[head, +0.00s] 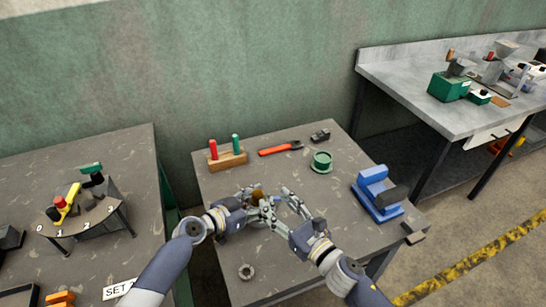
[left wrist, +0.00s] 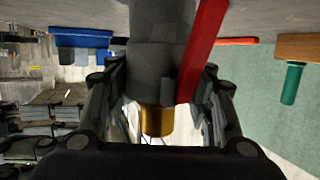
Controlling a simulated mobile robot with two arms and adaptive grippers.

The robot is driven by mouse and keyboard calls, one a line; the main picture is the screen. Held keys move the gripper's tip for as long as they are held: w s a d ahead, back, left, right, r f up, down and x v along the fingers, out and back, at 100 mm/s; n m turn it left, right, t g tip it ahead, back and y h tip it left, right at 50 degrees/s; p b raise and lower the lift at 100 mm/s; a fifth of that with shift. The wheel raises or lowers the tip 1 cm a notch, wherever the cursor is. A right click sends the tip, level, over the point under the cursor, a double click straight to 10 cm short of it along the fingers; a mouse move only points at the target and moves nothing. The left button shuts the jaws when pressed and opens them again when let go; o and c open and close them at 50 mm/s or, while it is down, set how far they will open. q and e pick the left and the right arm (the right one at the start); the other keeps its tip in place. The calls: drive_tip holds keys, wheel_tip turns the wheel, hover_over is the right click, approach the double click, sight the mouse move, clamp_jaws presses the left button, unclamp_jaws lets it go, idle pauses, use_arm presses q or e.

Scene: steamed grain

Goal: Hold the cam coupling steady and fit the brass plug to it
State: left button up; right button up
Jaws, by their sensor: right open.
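The cam coupling (left wrist: 155,70) is a grey cylinder with a long red lever (left wrist: 203,50) along one side. It stands between the fingers of my left gripper, which is shut on it; the left wrist view is upside down. The brass plug (left wrist: 157,120) sits at the coupling's upper end, in line with it; how deep it is seated I cannot tell. In the head view the brass plug (head: 257,195) shows between the grippers, and the coupling is mostly hidden. My left gripper (head: 258,207) is over the middle of the table. My right gripper (head: 280,205) is open, close beside it.
On the table (head: 220,187) are a wooden rack (head: 228,161) with red and green handles, orange-handled pliers (head: 280,149), a green round part (head: 321,162), a blue vise (head: 376,193) and a grey ring (head: 246,272). A side bench (head: 140,165) stands left. The table's front left is mostly clear.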

use_arm(q)
drive_tip(key=shift+o, duration=1.4)
drive_tip(key=shift+r, duration=0.2)
drive_tip(key=shift+d, duration=0.1)
drive_tip(key=shift+s, duration=0.1)
